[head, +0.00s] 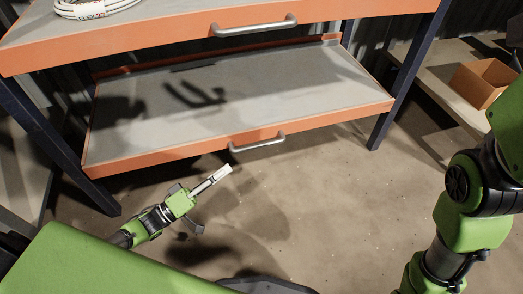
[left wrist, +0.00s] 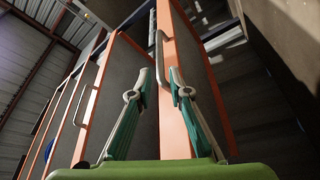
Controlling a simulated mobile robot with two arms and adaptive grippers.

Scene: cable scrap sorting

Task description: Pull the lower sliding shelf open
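The lower sliding shelf (head: 270,95) has a grey top and an orange front edge. Its grey metal bar handle (head: 258,143) is on the middle of that edge. In the left wrist view the handle (left wrist: 160,58) shows on an orange front (left wrist: 173,110), ahead of and between the fingertips in the picture. My left gripper (head: 226,170) is in front of the shelf, just below and left of the handle in the head view, apart from it. In the left wrist view its two fingers (left wrist: 159,72) are spread with nothing gripped. My right gripper is not in view.
An upper shelf (head: 130,38) with its own handle (head: 254,25) carries a white cable coil (head: 95,8). Dark blue posts (head: 408,80) flank the shelves. A cardboard box (head: 482,82) sits on a side shelf at right. The floor (head: 330,210) in front is clear.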

